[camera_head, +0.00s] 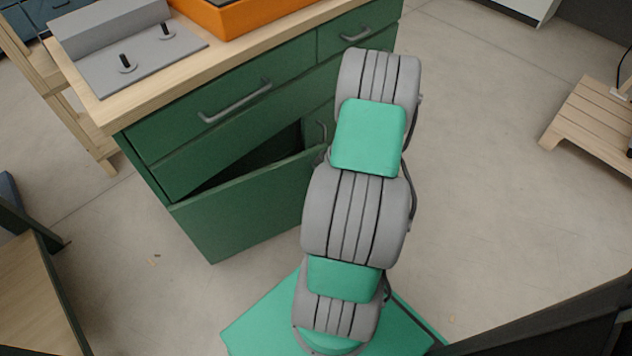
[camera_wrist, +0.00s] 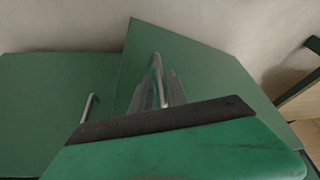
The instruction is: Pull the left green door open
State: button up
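The left green door (camera_head: 245,207) of the green cabinet stands partly open, swung outward with a dark gap behind its top edge. In the wrist view this door (camera_wrist: 215,75) is the angled panel. Its grey bar handle (camera_wrist: 157,68) is near its free edge. My gripper (camera_wrist: 166,88) is at this handle, with grey fingers on both sides of the bar, and appears shut on it. In the head view my arm hides the gripper and this handle. The right green door (camera_head: 318,124) is closed; its handle also shows in the wrist view (camera_wrist: 90,107).
Above the doors are a wide drawer (camera_head: 225,112) and a narrower drawer (camera_head: 358,33), both closed. A grey panel with black knobs (camera_head: 140,62) and an orange tray (camera_head: 240,16) are on the wooden top. Floor (camera_head: 480,190) to the right is clear up to a wooden pallet-like piece (camera_head: 595,118).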

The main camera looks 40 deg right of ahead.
jog(key=shift+w+a+f, duration=0.1)
jog(key=shift+w+f, duration=0.15)
jog(key=shift+f, duration=0.45)
jog(key=shift+c, duration=0.4)
grip_shut()
jog(key=shift+r, duration=0.1)
dwell(0.4)
